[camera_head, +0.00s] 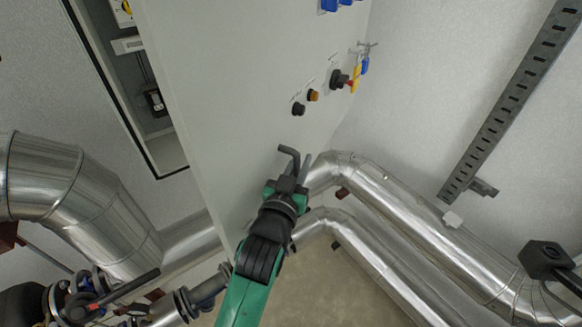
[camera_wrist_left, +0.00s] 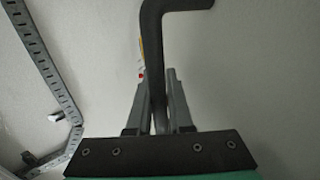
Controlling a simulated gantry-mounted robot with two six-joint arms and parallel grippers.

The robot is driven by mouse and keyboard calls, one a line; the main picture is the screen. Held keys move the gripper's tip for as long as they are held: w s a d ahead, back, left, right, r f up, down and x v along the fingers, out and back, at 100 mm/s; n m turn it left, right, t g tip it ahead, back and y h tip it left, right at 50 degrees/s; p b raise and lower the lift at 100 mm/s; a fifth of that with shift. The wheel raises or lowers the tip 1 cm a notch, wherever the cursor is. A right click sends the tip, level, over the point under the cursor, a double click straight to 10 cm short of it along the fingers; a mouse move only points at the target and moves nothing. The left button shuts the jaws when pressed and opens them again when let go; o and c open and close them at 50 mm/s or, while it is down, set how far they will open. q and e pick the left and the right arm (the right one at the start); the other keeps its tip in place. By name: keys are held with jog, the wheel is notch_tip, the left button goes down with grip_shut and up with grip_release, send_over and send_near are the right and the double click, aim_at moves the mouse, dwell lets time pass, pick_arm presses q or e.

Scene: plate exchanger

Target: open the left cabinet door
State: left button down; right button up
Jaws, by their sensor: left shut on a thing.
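The left cabinet door (camera_head: 225,75) is a large light grey panel with knobs and labels on its face. It stands open; a strip of the cabinet interior (camera_head: 131,62) shows to the left of its edge. A dark bent handle (camera_head: 288,152) is near the door's lower part, and it also shows in the left wrist view (camera_wrist_left: 152,45). My left gripper (camera_head: 290,179) is shut on this handle; in the left wrist view its grey fingers (camera_wrist_left: 158,95) stand on either side of the bar. My right gripper is not in view.
Shiny insulated pipes (camera_head: 385,215) run below and right of the door. A thick silver pipe (camera_head: 75,185) and valves (camera_head: 75,305) fill the lower left. A slotted metal rail (camera_head: 510,100) is on the right wall. A black block (camera_head: 545,258) sits at the right edge.

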pick_arm(q)
jog(key=shift+f, duration=0.15)
jog(key=shift+a, duration=0.1)
jog(key=c, duration=1.1)
grip_release()
jog(key=v, duration=1.1)
jog(key=shift+s+b, duration=0.3)
